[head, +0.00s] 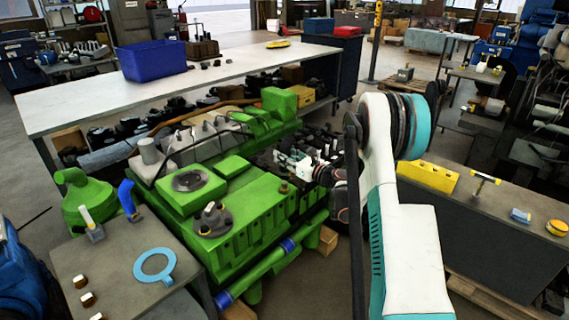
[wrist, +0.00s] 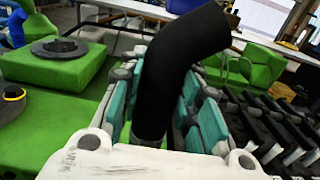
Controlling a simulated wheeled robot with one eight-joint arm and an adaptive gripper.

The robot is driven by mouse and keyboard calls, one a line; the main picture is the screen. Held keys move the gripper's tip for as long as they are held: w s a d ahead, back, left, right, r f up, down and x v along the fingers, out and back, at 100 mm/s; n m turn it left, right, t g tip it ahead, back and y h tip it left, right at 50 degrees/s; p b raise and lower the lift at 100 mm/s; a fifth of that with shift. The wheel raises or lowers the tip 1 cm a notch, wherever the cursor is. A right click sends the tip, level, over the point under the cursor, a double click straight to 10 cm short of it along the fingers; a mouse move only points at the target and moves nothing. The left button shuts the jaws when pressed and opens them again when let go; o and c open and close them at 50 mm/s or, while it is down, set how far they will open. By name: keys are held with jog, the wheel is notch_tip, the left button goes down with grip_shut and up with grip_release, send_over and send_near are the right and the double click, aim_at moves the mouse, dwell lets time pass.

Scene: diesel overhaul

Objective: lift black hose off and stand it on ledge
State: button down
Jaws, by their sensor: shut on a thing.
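The black hose (wrist: 165,82) is a thick bent tube in the wrist view. It rises between the teal-padded fingers of my gripper (wrist: 172,75) and bends to the right at its top. The gripper is shut on it. In the head view my gripper (head: 293,163) is over the right side of the green engine (head: 245,215), among dark parts. I cannot make out the hose clearly there. The hose's lower end is hidden behind the gripper body in the wrist view, so I cannot tell whether it touches the engine.
A grey-topped bench (head: 520,220) at the right carries a yellow block (head: 427,176) and small parts. A small table (head: 185,255) at the front left holds a blue ring (head: 154,265). A long white bench (head: 220,78) stands behind the engine, with a blue bin (head: 151,60).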

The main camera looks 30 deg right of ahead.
notch_tip(320, 180, up, 19)
jog(key=p, duration=0.6)
jog(key=shift+p, duration=0.3)
jog(key=shift+a, duration=0.1)
dwell(0.4)
